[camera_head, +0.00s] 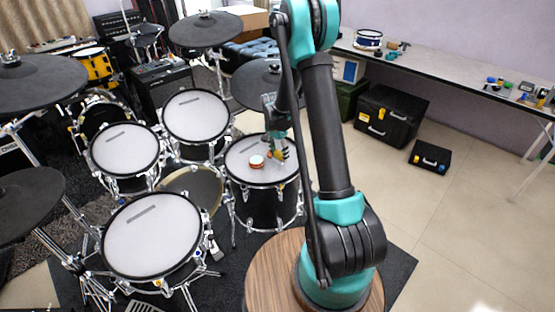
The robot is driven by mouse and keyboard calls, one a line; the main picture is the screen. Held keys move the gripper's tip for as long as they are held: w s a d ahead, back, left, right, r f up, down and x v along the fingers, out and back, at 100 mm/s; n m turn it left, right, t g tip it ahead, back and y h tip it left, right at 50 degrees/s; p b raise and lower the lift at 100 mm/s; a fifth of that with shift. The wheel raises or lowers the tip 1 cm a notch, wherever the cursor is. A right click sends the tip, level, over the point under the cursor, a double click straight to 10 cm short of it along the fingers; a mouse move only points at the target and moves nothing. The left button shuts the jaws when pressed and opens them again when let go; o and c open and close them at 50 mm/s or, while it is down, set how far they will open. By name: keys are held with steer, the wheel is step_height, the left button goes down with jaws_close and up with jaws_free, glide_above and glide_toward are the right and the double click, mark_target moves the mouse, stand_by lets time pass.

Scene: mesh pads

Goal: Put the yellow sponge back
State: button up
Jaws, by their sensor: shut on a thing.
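My gripper (283,154) is small in the head view, low over the white mesh pad of the right-hand drum (243,170). It is shut on a small yellow thing, which looks like the yellow sponge (282,156). My fingers hide part of it, and I cannot tell whether it touches the pad. A small round red-and-white thing (257,161) lies on the same pad, just left of my gripper.
Other mesh-pad drums (153,232) and dark cymbal pads (205,29) stand to the left. A long table (450,77) with small items runs along the wall. Black cases (391,115) are on the floor. The tiled floor (450,220) at right is clear.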

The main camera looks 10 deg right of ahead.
mark_target(277, 159)
steer(key=f, duration=0.1)
steer(key=w+f, duration=0.1)
steer(key=shift+a+f, duration=0.35)
steer(key=shift+f, duration=0.4)
steer(key=shift+f, duration=0.1)
steer(key=shift+f, duration=0.15)
steer(key=o, duration=1.5)
steer(key=shift+c, duration=0.2)
